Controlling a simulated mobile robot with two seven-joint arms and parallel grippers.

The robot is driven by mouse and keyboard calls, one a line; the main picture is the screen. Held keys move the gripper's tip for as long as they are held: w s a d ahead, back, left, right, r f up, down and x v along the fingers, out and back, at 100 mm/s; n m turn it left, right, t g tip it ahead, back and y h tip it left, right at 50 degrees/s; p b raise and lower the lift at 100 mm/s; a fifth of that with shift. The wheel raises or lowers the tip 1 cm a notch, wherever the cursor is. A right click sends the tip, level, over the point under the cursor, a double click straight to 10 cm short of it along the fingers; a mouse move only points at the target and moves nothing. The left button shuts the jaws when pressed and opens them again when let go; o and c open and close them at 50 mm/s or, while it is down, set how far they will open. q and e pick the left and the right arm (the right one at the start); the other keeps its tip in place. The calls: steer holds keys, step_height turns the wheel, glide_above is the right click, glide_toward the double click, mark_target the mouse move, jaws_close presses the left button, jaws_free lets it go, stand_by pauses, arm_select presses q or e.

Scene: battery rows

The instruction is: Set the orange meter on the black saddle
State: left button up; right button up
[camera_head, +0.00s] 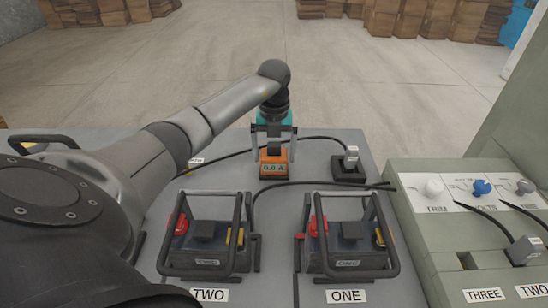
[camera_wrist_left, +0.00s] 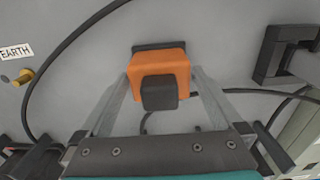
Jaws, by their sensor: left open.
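The orange meter (camera_head: 274,166) stands upright at the far middle of the grey bench, its display reading 0.0 A. In the left wrist view the meter (camera_wrist_left: 160,65) has a dark block (camera_wrist_left: 158,93) on its near side. My left gripper (camera_head: 273,150) is open above the meter, its fingers either side of it; they also show in the left wrist view (camera_wrist_left: 162,85). A black edge (camera_wrist_left: 158,45) shows behind the meter; I cannot tell whether it is the black saddle or part of the meter. My right gripper is not in view.
A black holder (camera_head: 348,172) with a grey connector is right of the meter. Two caged battery units (camera_head: 207,240) (camera_head: 347,240) stand nearer, labelled TWO and ONE. Cables cross the bench. A green-grey panel (camera_head: 450,245) with knobs is at the right.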

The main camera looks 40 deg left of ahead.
arm_select(q)
step_height(320, 180, up, 9)
steer(key=shift+f+p, duration=0.15)
steer(key=shift+p, duration=0.65)
steer(key=shift+r, duration=0.65)
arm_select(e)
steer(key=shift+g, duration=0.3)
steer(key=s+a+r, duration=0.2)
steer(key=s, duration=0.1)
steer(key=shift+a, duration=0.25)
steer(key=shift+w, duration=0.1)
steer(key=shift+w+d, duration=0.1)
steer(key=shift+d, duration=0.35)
